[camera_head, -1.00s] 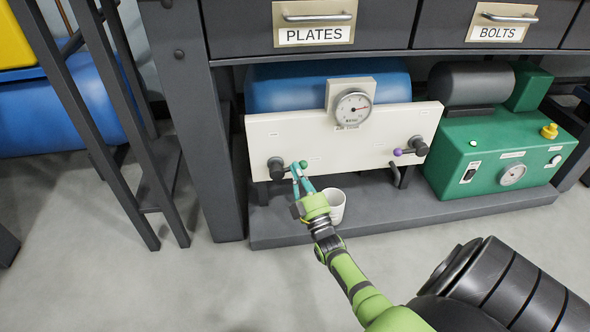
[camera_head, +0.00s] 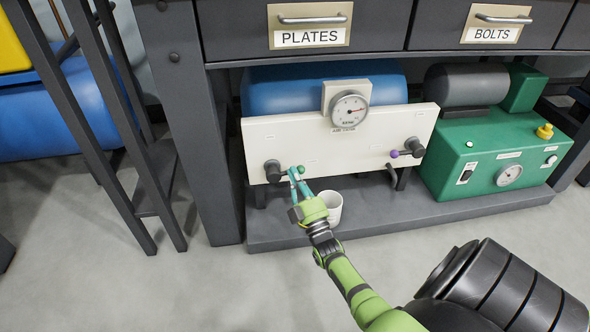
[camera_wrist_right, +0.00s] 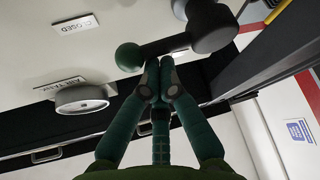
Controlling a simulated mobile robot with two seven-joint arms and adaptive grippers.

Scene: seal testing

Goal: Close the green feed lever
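The green feed lever (camera_head: 300,169) sits at the left end of a cream panel (camera_head: 340,140), its arm pointing right from a dark hub (camera_head: 273,171). The right wrist view shows its green ball (camera_wrist_right: 130,56) and dark arm, with a "CLOSED" label (camera_wrist_right: 75,25) on the panel nearby. My right gripper (camera_head: 294,171) is at the lever. In the wrist view its fingertips (camera_wrist_right: 161,68) are together, right by the lever arm between ball and hub. Whether they touch it, or have it between them, I cannot tell. My left gripper is not in view.
A purple-tipped lever (camera_head: 396,153) is at the panel's right end. A gauge (camera_head: 349,109) is at the top middle. A white cup (camera_head: 331,206) stands on the shelf below, close to my gripper. A green pump unit (camera_head: 490,150) is at right; drawers hang above.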

